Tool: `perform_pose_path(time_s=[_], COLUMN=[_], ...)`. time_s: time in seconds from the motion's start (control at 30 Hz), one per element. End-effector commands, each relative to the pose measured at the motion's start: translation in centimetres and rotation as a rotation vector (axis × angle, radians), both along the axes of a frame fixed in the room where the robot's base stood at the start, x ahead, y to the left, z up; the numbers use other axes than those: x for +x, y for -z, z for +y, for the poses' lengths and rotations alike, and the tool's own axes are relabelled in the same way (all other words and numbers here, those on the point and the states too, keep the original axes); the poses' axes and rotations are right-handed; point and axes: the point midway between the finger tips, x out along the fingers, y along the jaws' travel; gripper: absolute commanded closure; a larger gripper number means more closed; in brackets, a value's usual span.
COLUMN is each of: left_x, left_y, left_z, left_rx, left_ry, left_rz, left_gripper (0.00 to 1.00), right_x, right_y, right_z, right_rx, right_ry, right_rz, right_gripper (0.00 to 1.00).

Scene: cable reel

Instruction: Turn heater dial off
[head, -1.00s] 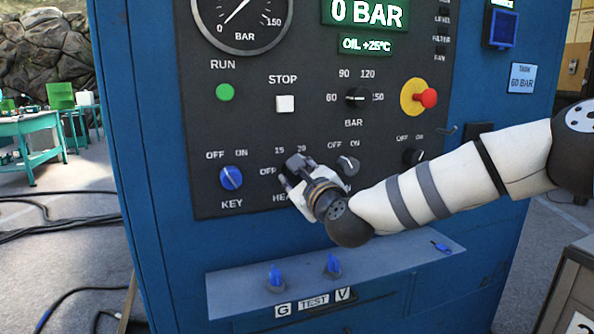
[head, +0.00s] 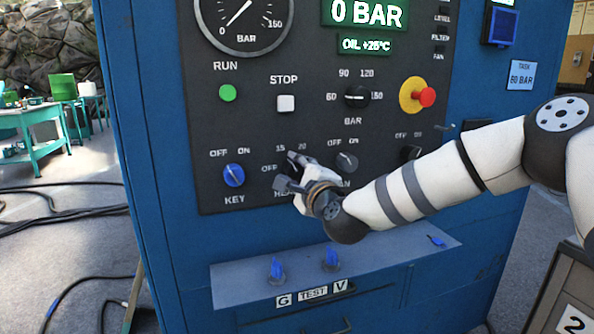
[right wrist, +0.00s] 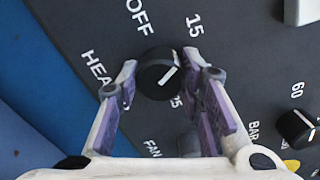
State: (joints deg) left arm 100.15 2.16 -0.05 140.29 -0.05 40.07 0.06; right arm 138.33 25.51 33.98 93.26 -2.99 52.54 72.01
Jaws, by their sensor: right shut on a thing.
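The heater dial (right wrist: 152,80) is a round black knob with a white pointer line on the dark panel. In the right wrist view, OFF, 15 and 25 are printed around it. In the head view, my right gripper (head: 288,173) hides most of the dial. My left gripper is not in view.
The blue key switch (head: 234,175) is left of my gripper and the fan knob (head: 346,162) is close on its right. The BAR dial (head: 357,97), white stop button (head: 286,103) and red emergency button (head: 427,97) are above. A ledge with blue valve handles (head: 277,268) juts out below.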

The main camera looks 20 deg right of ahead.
Motion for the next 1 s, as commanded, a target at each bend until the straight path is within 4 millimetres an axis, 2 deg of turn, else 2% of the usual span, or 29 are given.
perform_pose_path(time_s=[0.4,0.43,0.5,0.53,0.83,0.93,1.0], left_x=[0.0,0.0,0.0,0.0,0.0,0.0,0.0], left_y=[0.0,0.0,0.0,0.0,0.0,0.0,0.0], left_z=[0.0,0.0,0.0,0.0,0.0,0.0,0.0], left_rx=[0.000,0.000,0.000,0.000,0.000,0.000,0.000], left_ry=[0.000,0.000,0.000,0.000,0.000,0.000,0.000], left_rz=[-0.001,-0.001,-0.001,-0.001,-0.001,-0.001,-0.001], left_gripper=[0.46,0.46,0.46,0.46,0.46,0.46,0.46], right_x=[0.0,0.0,0.0,0.0,-0.2,-1.5,-3.3], right_y=[0.0,0.0,0.0,0.0,0.0,0.0,0.0], right_z=[0.0,0.0,0.0,0.0,0.0,-0.1,-0.1], right_rx=[-0.007,-0.007,-0.007,-0.007,-0.006,-0.005,-0.003], right_ry=[0.000,0.000,0.000,0.000,0.000,0.000,-0.002], right_rz=[-0.001,-0.001,-0.001,-0.001,0.000,0.001,0.001], right_gripper=[0.94,0.64,0.48,0.46,0.46,0.46,0.46])
